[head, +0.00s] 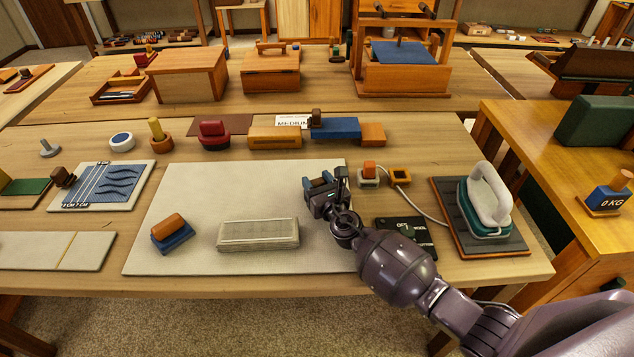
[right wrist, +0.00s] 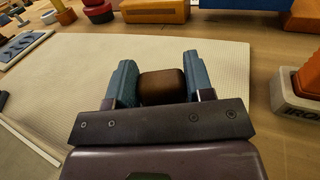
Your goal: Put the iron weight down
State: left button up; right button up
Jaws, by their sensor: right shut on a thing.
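My right gripper (head: 322,186) is over the right part of the large pale mat (head: 190,205). Its two blue fingers (right wrist: 165,85) are shut on a dark brown, rounded knob, which I take to be the top of the iron weight (right wrist: 163,87). The rest of the weight is hidden behind the gripper. I cannot tell whether it touches the mat or hangs above it. My left gripper is not in view.
A ribbed grey block (head: 258,234) and an orange-topped blue block (head: 170,232) lie on the mat. An orange switch on a grey base marked IRON (right wrist: 295,100), a dark card (head: 408,232) and a clothes iron (head: 487,205) stand right. Mat between blocks and gripper is clear.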

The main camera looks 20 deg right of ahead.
jog(key=shift+f, duration=0.1)
jog(key=o, duration=1.1)
jog(key=shift+c, duration=0.2)
jog(key=shift+o, duration=1.4)
